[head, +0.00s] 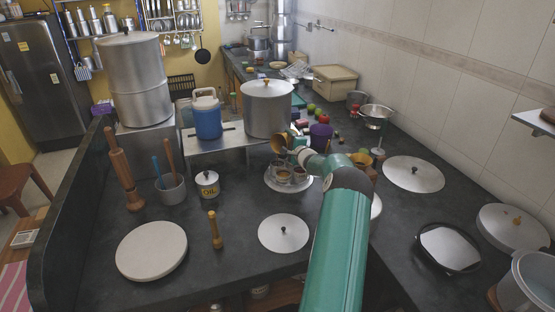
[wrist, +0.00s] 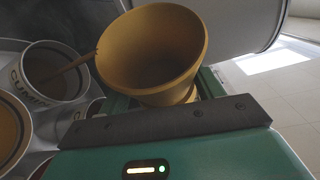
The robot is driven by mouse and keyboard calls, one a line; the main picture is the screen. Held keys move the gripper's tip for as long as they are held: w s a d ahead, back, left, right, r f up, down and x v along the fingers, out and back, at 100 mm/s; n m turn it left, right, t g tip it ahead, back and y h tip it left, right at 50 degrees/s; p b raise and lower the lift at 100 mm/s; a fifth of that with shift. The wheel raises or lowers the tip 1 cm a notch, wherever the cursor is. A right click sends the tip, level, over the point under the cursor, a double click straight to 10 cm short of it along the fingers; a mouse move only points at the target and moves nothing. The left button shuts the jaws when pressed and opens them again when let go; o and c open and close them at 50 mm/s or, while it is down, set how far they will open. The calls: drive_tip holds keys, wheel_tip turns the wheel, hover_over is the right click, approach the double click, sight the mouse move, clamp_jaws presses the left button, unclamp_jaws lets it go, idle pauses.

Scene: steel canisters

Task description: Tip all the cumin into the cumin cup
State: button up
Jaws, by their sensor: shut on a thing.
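My gripper (wrist: 180,98) is shut on a yellow-brown cup (wrist: 150,45), which fills the middle of the wrist view. The part of its inside that shows looks bare, but it is dark. A white cup lettered as the cumin cup (wrist: 52,98) stands at the left, with brown stuff inside. A thin brown streak runs from near the held cup's rim into it; I cannot tell if it is a spoon or falling cumin. In the head view my gripper (head: 294,150) is above small cups on a white saucer (head: 273,186); the held cup (head: 281,143) shows beside it.
Another round vessel (wrist: 10,130) with orange contents is at the lower left of the wrist view. A large steel pot (head: 268,108) and a blue jug (head: 207,118) stand behind. An oil pot (head: 208,184) and flat lid (head: 283,232) are nearby. Bare counter lies between them.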

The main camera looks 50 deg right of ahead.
idle(0.3)
drive_tip(key=shift+a+n, duration=0.1)
drive_tip(key=shift+n, duration=0.3)
idle(4.0)
drive_tip(key=shift+r+m+g+y, duration=0.2)
drive_tip(key=shift+m+g+y, duration=0.55)
drive_tip(key=shift+m, duration=1.05)
drive_tip(key=shift+d+r+m+g+y, duration=0.1)
drive_tip(key=shift+d+m+g+y, duration=0.15)
drive_tip(key=shift+m+y, duration=0.45)
drive_tip(key=shift+d+r+m+g+y, duration=0.15)
drive_tip(key=shift+m+y, duration=0.3)
drive_tip(key=shift+m, duration=0.45)
